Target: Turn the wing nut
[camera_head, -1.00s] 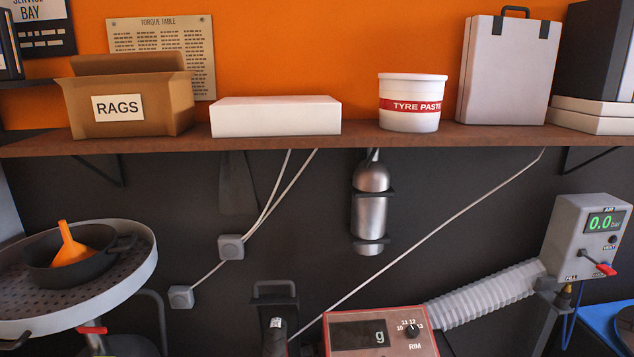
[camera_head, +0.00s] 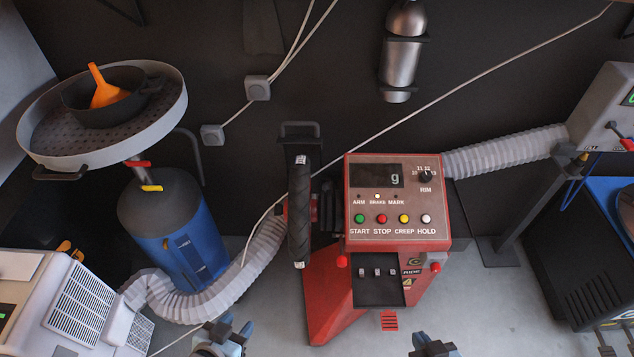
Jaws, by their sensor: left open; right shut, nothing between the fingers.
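A red wheel balancer (camera_head: 330,285) stands ahead of me, with a control panel on top. A black-tyred wheel (camera_head: 299,235) sits upright and nearly edge-on at its left side. A small reddish part (camera_head: 281,209) shows at the wheel's left face, near its middle; I cannot tell whether it is the wing nut. My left gripper (camera_head: 228,328) is at the bottom edge, below and left of the wheel, open and apart from it.
A grey ribbed hose (camera_head: 215,305) curves close to the wheel's left side. A blue tank (camera_head: 175,240) under a round pan (camera_head: 165,125) stands at the left. A white machine (camera_head: 75,305) is at lower left. Another hose (camera_head: 505,153) leads right to a grey gauge box (camera_head: 600,105).

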